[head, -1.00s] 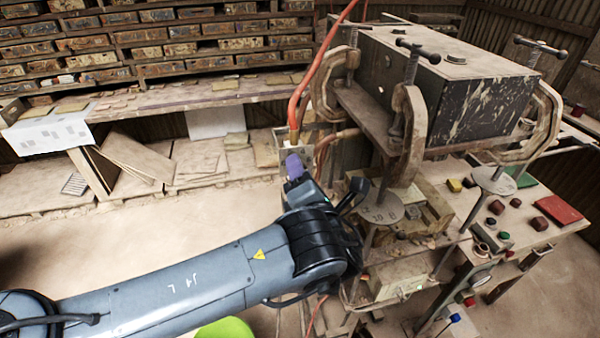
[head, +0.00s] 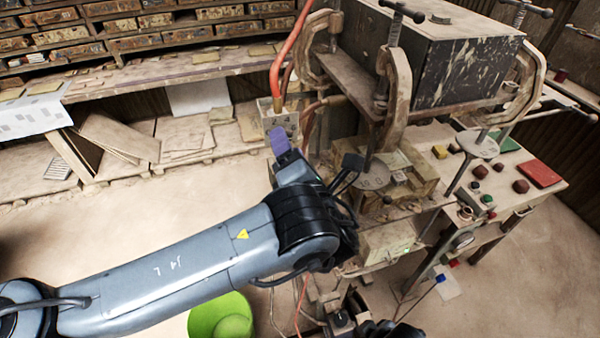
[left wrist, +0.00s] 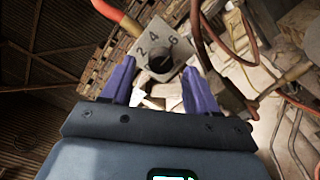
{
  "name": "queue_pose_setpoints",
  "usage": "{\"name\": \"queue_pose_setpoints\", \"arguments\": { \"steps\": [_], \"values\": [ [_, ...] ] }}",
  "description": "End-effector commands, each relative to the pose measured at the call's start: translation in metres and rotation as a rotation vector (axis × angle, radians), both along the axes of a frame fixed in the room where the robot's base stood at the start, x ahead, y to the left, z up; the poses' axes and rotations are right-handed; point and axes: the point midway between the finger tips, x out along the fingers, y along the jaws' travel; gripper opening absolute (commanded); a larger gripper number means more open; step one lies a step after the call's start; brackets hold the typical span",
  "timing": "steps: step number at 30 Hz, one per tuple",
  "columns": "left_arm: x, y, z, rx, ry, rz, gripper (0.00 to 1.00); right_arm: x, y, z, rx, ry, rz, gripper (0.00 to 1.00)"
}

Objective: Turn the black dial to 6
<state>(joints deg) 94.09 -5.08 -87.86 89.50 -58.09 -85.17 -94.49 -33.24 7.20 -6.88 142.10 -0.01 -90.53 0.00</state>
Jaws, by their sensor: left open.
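The black dial (left wrist: 160,62) sits on a pale box marked 2, 4 and 6 in the left wrist view. I cannot clearly tell which number its pointer faces. The dial box (head: 280,116) also shows in the head view, under an orange hose; there the dial is largely hidden. My left gripper (head: 281,139) has purple fingers and is just in front of the box. In the left wrist view my left gripper (left wrist: 158,76) is open, one finger to each side of the dial, with gaps. A dark part at the head view's bottom may be my right gripper; its jaws are unclear.
The press (head: 455,75) with its clamps stands right of the dial box. Orange hoses (head: 287,55) run above and beside the box. A workbench (head: 530,205) with buttons is at the right, a green bin (head: 205,318) below my left arm.

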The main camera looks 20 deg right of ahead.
Motion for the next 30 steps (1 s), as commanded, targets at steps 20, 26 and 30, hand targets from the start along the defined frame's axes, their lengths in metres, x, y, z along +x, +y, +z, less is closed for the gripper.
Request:
{"name": "queue_pose_setpoints", "arguments": {
  "steps": [20, 26, 30],
  "values": [
    [-0.076, 0.009, 0.000, -0.002, 0.002, -0.002, 0.59, 0.000, 0.002, 0.004, 0.009, 0.000, -0.006, 0.43],
    [-0.079, 0.010, 0.000, 0.000, 0.000, -0.001, 0.59, 0.000, 0.002, 0.004, 0.008, 0.000, -0.006, 0.43],
    [-0.079, 0.010, 0.000, 0.000, 0.000, -0.001, 0.59, 0.000, 0.001, 0.003, 0.005, 0.001, -0.004, 0.43]
  ]
}}
